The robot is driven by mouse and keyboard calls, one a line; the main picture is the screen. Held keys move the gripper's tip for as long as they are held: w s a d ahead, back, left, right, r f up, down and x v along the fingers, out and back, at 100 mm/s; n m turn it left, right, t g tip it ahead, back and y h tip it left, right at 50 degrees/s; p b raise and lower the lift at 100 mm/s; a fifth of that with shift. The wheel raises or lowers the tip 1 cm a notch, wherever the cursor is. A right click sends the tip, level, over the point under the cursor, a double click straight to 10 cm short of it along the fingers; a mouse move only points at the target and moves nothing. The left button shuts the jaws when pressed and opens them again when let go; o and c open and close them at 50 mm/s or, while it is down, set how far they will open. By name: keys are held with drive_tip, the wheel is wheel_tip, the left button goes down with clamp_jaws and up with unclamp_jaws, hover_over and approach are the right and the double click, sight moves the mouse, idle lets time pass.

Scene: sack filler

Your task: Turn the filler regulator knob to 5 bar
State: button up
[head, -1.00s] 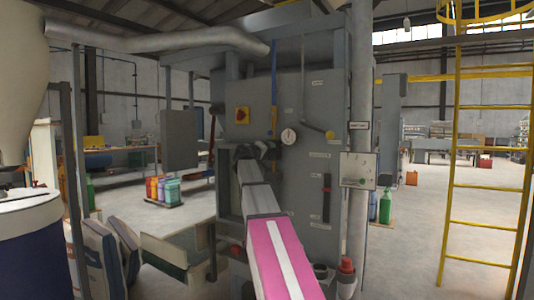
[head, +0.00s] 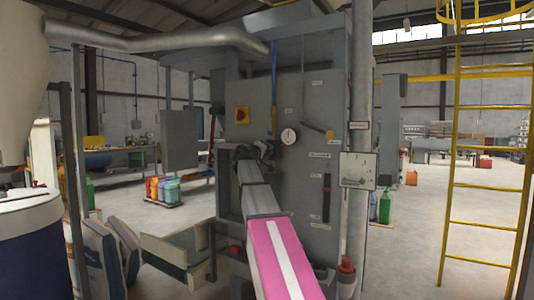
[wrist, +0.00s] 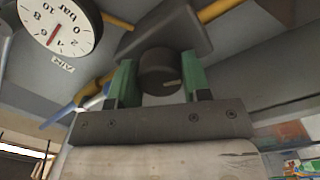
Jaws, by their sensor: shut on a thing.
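A white pressure gauge (wrist: 61,24) marked in bar is at the upper left of the wrist view, seen turned over. Its red needle points down and left on the dial; I cannot read the exact value. In the head view the gauge (head: 288,136) is on the grey filler cabinet (head: 296,200). There my arm and gripper hide the knob.
A small label (wrist: 62,63) sits beside the gauge. Yellow (wrist: 220,9) and blue (wrist: 62,113) pipes run close to my fingers.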

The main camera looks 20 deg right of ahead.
drive_tip(key=o, duration=0.9)
drive_tip(key=shift+o, duration=0.2)
drive_tip(key=v, duration=1.1)
drive_tip(key=s+a+f+g+y, duration=0.1)
drive_tip(key=s+f+g+y, duration=0.15)
drive_tip(key=f, duration=1.05)
drive_tip(key=s+a+f+g+y, duration=0.1)
drive_tip(key=s+a+f+y, duration=0.15)
drive_tip(key=f, duration=0.95)
drive_tip(key=s+a+f+g+y, duration=0.1)
drive_tip(key=s+f+y, duration=0.15)
drive_tip(key=f, duration=1.05)
drive_tip(key=s+a+f+g+y, duration=0.3)
drive_tip(key=s+f, duration=0.6)
drive_tip(key=f, duration=0.3)
drive_tip(key=s+a+f+m+g+y, duration=0.1)
drive_tip(key=s+a+f+g+y, duration=0.2)
drive_tip(key=s+a+f, duration=0.3)
drive_tip(key=s+f+y, duration=0.1)
drive_tip(key=s+f, duration=0.3)
drive_tip(key=f, duration=0.2)
drive_tip(key=shift+s+a+f+m, duration=0.15)
drive_tip(key=shift+s+f+m, duration=0.1)
drive_tip(key=shift+m, duration=0.05)
